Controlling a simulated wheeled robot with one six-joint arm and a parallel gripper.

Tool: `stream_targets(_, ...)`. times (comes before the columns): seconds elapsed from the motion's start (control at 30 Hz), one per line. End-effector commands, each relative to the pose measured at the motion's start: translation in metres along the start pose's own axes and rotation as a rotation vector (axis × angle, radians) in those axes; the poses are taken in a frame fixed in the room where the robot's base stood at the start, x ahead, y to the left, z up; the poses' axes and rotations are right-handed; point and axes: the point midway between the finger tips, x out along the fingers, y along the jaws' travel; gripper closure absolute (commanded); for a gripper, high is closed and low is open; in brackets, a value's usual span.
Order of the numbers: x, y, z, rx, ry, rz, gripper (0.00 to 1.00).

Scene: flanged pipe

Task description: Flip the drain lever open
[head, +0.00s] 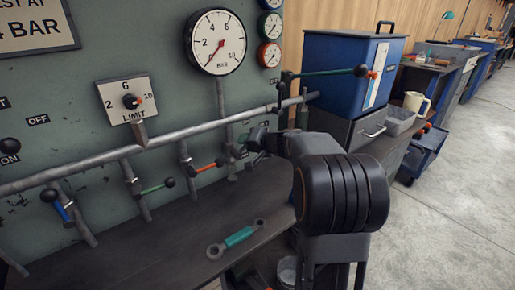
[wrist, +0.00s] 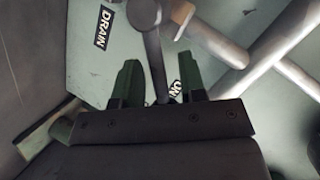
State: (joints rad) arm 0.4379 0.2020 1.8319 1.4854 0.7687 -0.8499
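In the wrist view, a grey lever (wrist: 155,62) hangs beside a DRAIN label (wrist: 103,27) on the green panel. An ON label (wrist: 175,90) shows partly, behind the right finger. My gripper (wrist: 159,75) has its two green fingers apart, with the lever running between them. Gaps show on both sides of the lever, though its lower end is hidden behind the gripper body. In the head view, my gripper (head: 258,142) is close to the panel at the right end of the pipe.
A long grey pipe (head: 165,137) crosses the panel, with blue, green and orange levers below it. A long green lever (head: 325,72) juts out above my arm. A green-handled wrench (head: 238,237) lies on the dark bench. A blue box (head: 345,75) stands behind my arm.

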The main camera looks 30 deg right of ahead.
Motion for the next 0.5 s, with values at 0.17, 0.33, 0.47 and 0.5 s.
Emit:
stream_targets(0.17, -0.002, 0.002, -0.004, 0.088, -0.019, -0.03, 0.62)
stream_targets(0.33, -0.001, 0.008, -0.004, 0.224, -0.048, -0.084, 0.62)
stream_targets(0.47, 0.001, 0.014, -0.003, 0.332, -0.07, -0.129, 0.62)
stream_targets(0.5, 0.002, 0.016, -0.003, 0.365, -0.078, -0.143, 0.62)
